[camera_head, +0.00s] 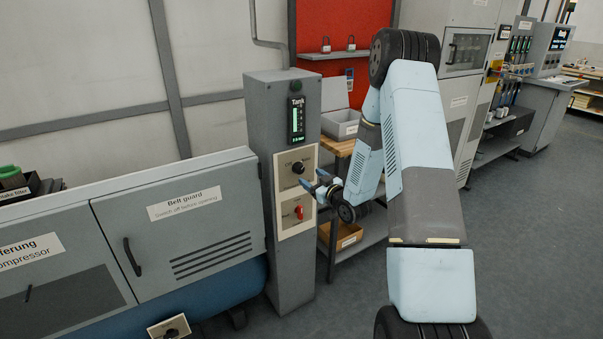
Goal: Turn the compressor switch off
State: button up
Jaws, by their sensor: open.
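A grey control post (265,140) stands left of my arm. Its upper plate carries a black rotary knob (298,167), and its lower plate carries a red switch (299,212). The small labels above both are too small to read, so I cannot tell which is the compressor switch. My gripper (313,180) is open, with blue fingertips in front of the post, just right of and below the black knob and above the red switch. I cannot tell whether it touches the post. Another black knob (171,333) sits on a small plate at the bottom edge.
A grey cabinet with a "Belt guard" door (185,210) stands left of the post, above a blue tank (215,297). A lit "Tank" display (297,120) is on the post. A shelf with a grey bin (340,124) stands behind. Floor at right is clear.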

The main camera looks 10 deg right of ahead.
aim_at(301, 171)
jog(key=x, duration=0.6)
jog(key=shift+w+a, duration=0.1)
jog(key=shift+w, duration=0.1)
